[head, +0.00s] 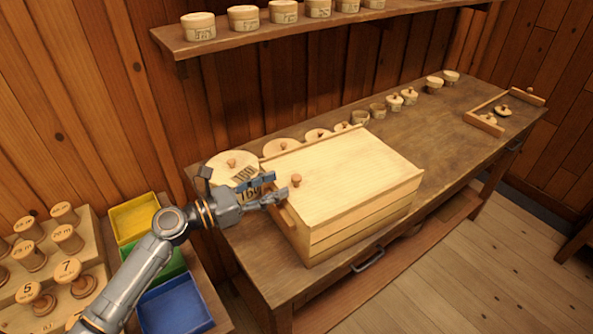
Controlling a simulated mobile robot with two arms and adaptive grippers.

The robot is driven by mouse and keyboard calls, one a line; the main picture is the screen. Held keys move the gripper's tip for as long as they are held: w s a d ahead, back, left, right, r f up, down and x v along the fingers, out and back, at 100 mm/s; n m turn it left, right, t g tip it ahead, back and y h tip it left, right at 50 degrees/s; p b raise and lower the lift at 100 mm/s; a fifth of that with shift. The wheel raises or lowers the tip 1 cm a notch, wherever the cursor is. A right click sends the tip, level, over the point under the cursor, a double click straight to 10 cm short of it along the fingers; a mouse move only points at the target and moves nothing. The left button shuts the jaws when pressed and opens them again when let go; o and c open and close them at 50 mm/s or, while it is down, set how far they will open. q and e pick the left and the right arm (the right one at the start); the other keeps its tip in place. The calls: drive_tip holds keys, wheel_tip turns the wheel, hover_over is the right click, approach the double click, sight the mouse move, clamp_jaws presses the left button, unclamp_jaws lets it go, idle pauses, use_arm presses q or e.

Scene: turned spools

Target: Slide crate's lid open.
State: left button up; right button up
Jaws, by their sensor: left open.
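The pale wooden crate (365,222) stands on the dark wooden table. Its flat lid (345,170) covers the top, and no opening into the crate shows. A small round knob (296,180) stands up near the lid's left end. My left gripper (279,187) is at the crate's left end, just left of the knob, with its fingers pointing toward it. It is open, with nothing seen between the fingers. Whether a finger touches the knob or the lid's edge I cannot tell. My right gripper is out of view.
Several round lidded boxes (318,135) stand behind the crate along the wall. A shelf (230,42) with more boxes hangs above. Yellow, green and blue bins (175,306) and spools (67,238) are at the left.

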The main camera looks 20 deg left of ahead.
sight(296, 176)
use_arm(q)
drive_tip(key=p+x, duration=0.1)
drive_tip(key=x, duration=0.4)
drive_tip(key=shift+w+d, duration=0.6)
drive_tip(key=shift+w, duration=0.05)
drive_tip(key=c, duration=0.7)
clamp_jaws()
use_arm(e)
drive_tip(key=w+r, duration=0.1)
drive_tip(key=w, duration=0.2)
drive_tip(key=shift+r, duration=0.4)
